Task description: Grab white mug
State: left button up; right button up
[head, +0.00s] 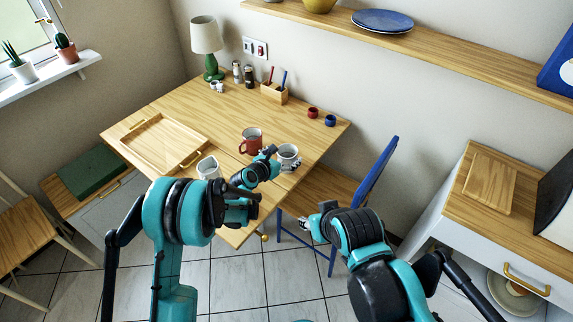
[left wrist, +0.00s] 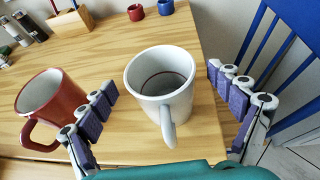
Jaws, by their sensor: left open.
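The white mug (head: 288,151) stands upright near the right front edge of the wooden table. In the left wrist view the white mug (left wrist: 160,100) is central, its handle pointing toward the camera. My left gripper (head: 281,163) is at this mug. Its fingers (left wrist: 162,82) are spread, one set on each side of the mug, with gaps between. A red mug (head: 250,140) stands just left of it and shows outside the left fingers in the left wrist view (left wrist: 50,103). My right gripper (head: 304,224) is low, off the table; its jaws are too small to judge.
A blue chair (head: 378,172) is close on the right. Small red (head: 312,112) and blue (head: 330,120) pots and a pen holder (head: 274,93) stand farther back.

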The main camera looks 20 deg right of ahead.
pick_arm(q)
jog(key=shift+w+d+f, duration=0.25)
jog(key=shift+w+d, duration=0.15)
jog(key=shift+d, duration=0.15)
jog(key=c, duration=1.5)
jog(key=shift+r, duration=0.1)
